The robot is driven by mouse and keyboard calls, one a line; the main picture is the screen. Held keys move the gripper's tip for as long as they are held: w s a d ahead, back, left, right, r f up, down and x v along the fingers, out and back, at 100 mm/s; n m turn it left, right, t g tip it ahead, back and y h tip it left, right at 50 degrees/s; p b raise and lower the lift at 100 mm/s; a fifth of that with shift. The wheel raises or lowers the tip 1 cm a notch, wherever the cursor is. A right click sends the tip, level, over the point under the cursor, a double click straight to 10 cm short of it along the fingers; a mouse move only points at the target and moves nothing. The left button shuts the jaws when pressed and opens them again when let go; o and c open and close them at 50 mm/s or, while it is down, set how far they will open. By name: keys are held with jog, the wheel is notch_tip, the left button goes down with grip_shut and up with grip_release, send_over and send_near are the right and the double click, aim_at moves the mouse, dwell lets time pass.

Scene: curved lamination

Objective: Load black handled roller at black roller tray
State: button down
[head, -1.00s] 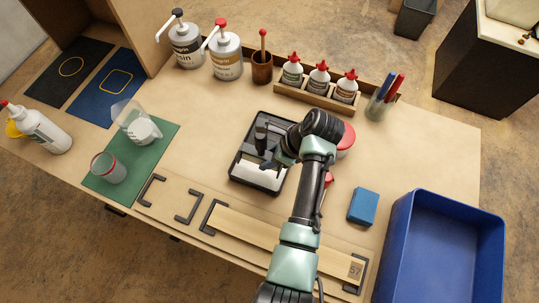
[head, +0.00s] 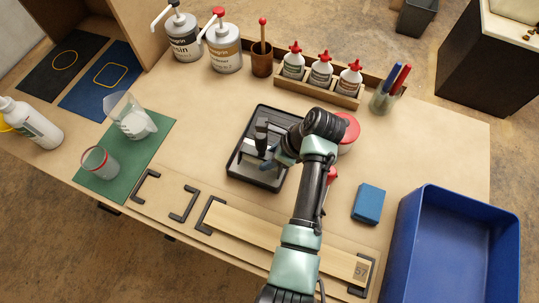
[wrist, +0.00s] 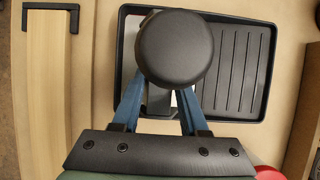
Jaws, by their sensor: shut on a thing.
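The black roller tray (head: 237,171) lies flat on the workbench, left of my arm in the head view. Its ribbed ramp (wrist: 240,72) shows on the right in the wrist view. The black handled roller (head: 261,128) stands over the tray with its handle up. In the wrist view its round handle end (wrist: 174,48) faces the camera and hides most of what is below. My gripper (wrist: 163,95) is shut on the roller, with a blue finger on each side. A pale patch (head: 249,146) shows beneath the handle; whether the roller touches the tray is hidden.
A red-lidded tub (head: 347,132) stands close behind my arm. A blue block (head: 368,203) and blue bin (head: 411,250) are to the right. A wooden strip (head: 270,239) lies along the front edge. Bottles (head: 320,74) stand in a rack at the back.

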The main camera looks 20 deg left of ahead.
aim_at(270, 156)
jog(key=shift+f, duration=0.5)
dwell(0.5)
jog(key=shift+f, duration=0.1)
dwell(1.8)
notch_tip(270, 156, up, 7)
jog(key=p, duration=0.8)
dwell(0.9)
